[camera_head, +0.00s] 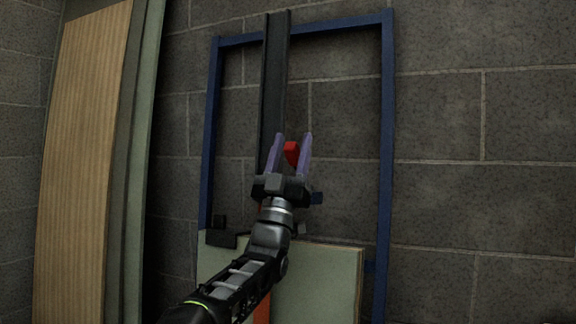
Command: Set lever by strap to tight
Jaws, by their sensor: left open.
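A red lever tip (291,152) shows between the two purple fingers of my left gripper (290,152). The gripper is open, with a finger on each side of the red part; I cannot tell whether either finger touches it. A dark vertical strap or rail (275,75) runs up behind the gripper. A strip of orange (262,310) shows low down beside my arm and may be part of the strap. The lever's base is hidden behind my gripper and wrist. My right gripper is not in view.
A blue frame (387,130) stands against the grey block wall (480,120). A pale green panel (325,280) sits in its lower part, with a small dark block (220,239) at its upper left. Tall wooden and green boards (80,150) lean at the left. The right side is clear.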

